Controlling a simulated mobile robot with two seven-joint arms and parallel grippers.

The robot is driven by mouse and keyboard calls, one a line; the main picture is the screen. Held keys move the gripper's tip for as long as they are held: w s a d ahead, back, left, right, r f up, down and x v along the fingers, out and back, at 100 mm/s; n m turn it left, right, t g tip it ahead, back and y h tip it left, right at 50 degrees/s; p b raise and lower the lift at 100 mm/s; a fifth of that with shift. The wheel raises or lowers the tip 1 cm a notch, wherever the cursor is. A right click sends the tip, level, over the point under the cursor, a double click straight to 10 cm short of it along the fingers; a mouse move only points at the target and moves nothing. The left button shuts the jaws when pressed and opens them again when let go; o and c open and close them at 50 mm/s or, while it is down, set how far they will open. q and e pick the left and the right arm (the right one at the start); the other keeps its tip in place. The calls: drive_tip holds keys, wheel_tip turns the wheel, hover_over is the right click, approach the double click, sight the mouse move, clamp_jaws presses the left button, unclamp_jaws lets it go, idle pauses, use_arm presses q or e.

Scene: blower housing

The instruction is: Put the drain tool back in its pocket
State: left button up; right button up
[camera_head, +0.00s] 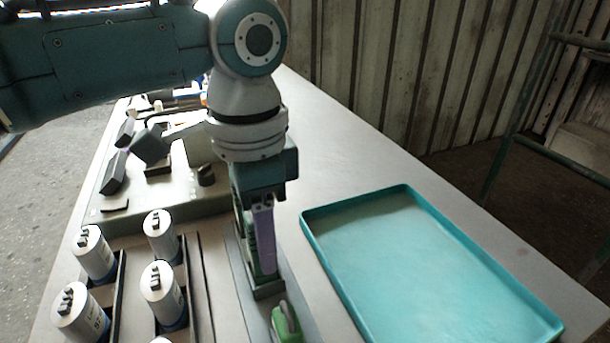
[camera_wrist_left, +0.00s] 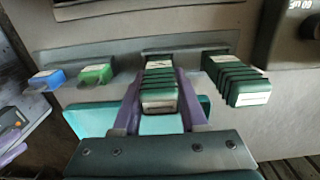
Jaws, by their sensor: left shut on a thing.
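My left gripper (camera_head: 262,268) points down over a narrow grey rack along the bench. In the left wrist view its two purple fingers (camera_wrist_left: 163,112) are shut on a dark green ribbed tool (camera_wrist_left: 160,86) with a pale label too small to read; I take this for the drain tool. Its lower end is at or in a slot of the rack (camera_wrist_left: 110,55); how deep it sits I cannot tell. In the head view the tool (camera_head: 247,243) is partly hidden by the gripper. My right gripper is not in view.
A similar dark green ribbed block (camera_wrist_left: 240,82), a bright green one (camera_wrist_left: 95,74) and a blue one (camera_wrist_left: 46,80) stand along the rack. A teal tray (camera_head: 480,252) lies to the right, empty. Several white canisters (camera_head: 162,283) stand in holders at left.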

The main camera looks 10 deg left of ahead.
use_arm(q)
drive_tip(key=o, duration=1.2)
drive_tip(key=shift+c, duration=0.2)
wheel_tip(320, 180, up, 10)
drive_tip(key=shift+f+p, duration=0.15)
drive_tip(key=shift+p, duration=0.45)
drive_tip(key=shift+s, duration=0.1)
